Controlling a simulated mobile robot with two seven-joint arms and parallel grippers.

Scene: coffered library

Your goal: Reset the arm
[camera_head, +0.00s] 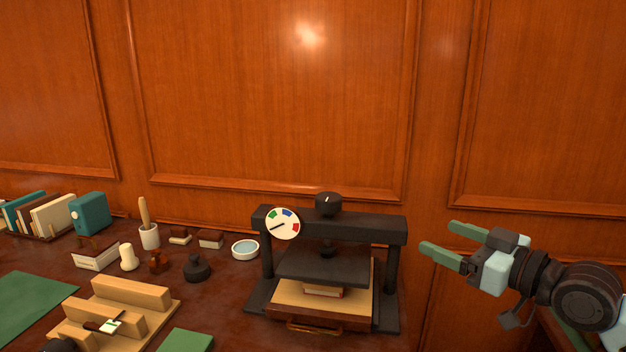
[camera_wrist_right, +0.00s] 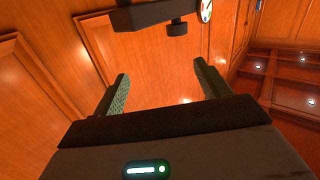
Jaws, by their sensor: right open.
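My right gripper (camera_head: 445,245) is raised at the right of the head view, to the right of the black press (camera_head: 390,240) and apart from it. Its two green fingers point left and are spread, with nothing between them. In the right wrist view the open fingers (camera_wrist_right: 161,88) also show empty, with wood panelling beyond. My left gripper is not clearly seen; only a small dark shape shows at the bottom left edge of the head view.
The press has a round dial (camera_head: 282,224) and a small book (camera_head: 323,291) on its board. A wooden stand (camera_head: 140,293), green mat (camera_head: 30,302), stamps, a mortar-like cup (camera_head: 149,237) and books (camera_head: 52,215) crowd the desk's left. A panelled wall rises behind.

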